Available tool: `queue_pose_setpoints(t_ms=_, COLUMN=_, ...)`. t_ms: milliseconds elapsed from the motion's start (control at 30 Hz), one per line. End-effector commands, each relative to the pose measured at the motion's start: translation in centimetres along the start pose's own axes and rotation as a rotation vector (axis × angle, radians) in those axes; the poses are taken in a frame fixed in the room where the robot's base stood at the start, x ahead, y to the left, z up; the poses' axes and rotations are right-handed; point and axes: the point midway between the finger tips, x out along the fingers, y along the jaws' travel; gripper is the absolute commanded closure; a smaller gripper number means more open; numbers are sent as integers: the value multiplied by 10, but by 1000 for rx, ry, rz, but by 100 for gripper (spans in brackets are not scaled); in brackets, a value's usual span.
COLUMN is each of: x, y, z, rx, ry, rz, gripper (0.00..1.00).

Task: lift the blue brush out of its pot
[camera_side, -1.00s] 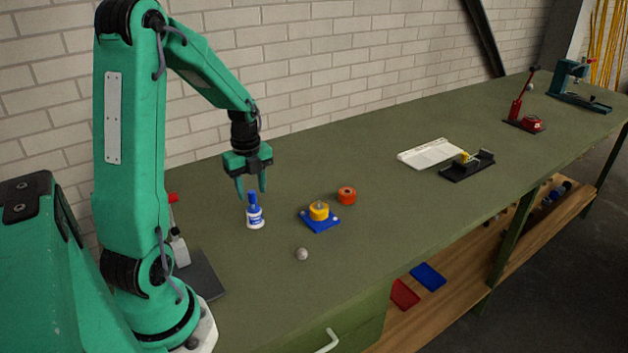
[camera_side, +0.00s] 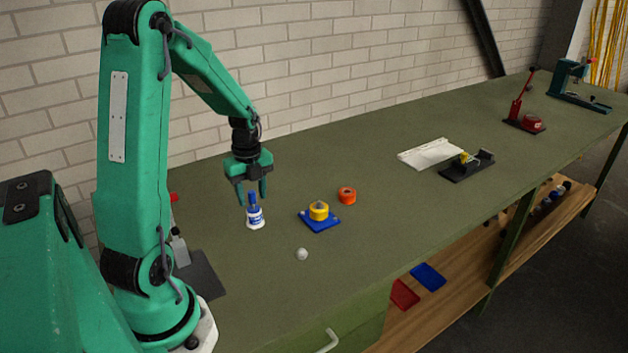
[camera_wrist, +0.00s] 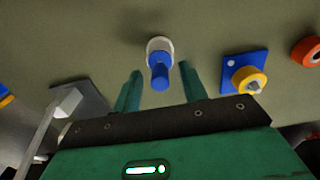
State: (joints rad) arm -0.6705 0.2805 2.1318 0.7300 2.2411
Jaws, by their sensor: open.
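The blue brush (camera_side: 252,199) stands upright in its white pot (camera_side: 255,220) on the green bench. In the wrist view the blue brush (camera_wrist: 160,74) points toward the camera, with the white rim of the pot (camera_wrist: 157,46) behind it. My gripper (camera_side: 252,199) is open and points down, its fingertips at about the height of the brush's top in the side view. In the wrist view the two fingers (camera_wrist: 162,82) lie to either side of the brush, and it appears between them. I cannot tell whether either finger touches it.
A blue plate with a yellow ring (camera_side: 319,212) lies right of the pot, with an orange ring (camera_side: 347,196) beyond. A grey ball (camera_side: 302,254) is nearer the front edge. A white booklet (camera_side: 431,153) and black fixture (camera_side: 467,165) lie farther right.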

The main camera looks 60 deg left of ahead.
Motion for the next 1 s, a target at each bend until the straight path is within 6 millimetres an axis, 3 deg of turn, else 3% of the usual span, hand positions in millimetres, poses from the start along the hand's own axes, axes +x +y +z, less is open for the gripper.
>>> queue_pose_setpoints(t_ms=1000, x=14, y=0, z=0, rx=0, ry=0, rz=0, gripper=57)
